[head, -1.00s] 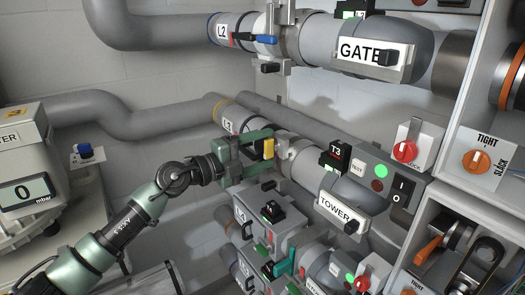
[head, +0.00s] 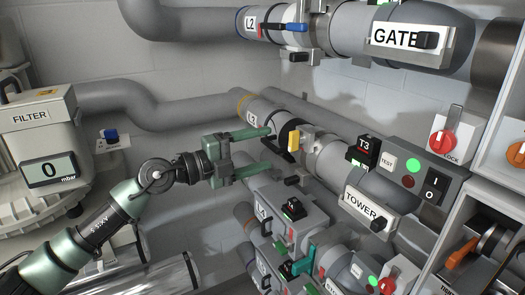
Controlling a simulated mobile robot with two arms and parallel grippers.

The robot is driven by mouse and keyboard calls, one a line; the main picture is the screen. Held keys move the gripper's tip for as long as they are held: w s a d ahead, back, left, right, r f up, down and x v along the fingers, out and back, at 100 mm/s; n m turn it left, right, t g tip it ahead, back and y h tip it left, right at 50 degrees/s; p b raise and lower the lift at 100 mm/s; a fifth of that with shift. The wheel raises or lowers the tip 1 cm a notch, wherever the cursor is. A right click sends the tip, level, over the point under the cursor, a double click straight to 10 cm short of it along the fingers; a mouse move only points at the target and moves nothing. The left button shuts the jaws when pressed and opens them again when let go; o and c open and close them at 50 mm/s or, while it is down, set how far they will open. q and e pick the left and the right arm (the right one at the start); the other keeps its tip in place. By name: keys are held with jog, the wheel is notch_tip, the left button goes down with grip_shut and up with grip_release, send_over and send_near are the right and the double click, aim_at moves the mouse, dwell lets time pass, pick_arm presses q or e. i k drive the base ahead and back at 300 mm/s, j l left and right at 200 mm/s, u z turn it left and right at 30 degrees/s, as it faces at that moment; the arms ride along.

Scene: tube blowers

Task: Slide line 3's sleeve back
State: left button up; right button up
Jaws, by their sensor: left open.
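Line 3's grey pipe, with its L3 label (head: 252,118), runs from the upper left down to the TOWER plate (head: 366,208). A yellow tab (head: 294,141) stands on this line, beside a black band (head: 286,134) around the pipe. I cannot tell exactly where the sleeve's edges are. My left gripper (head: 271,152) is open and empty, its two green fingers apart, left of the yellow tab and not around it. The upper finger hides part of the pipe below the label. My right gripper is not in view.
Lower lines with a green lever (head: 305,258) lie close below. The T3 box (head: 368,150) and switch panel (head: 425,175) stand at right, the filter unit (head: 35,150) at left.

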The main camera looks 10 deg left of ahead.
aim_at(317, 138)
jog(key=k+z, duration=0.1)
jog(key=z, duration=0.25)
jog(key=k+z, duration=0.1)
jog(key=z, duration=0.25)
jog(key=k+l+z, duration=0.1)
jog(key=z, duration=0.25)
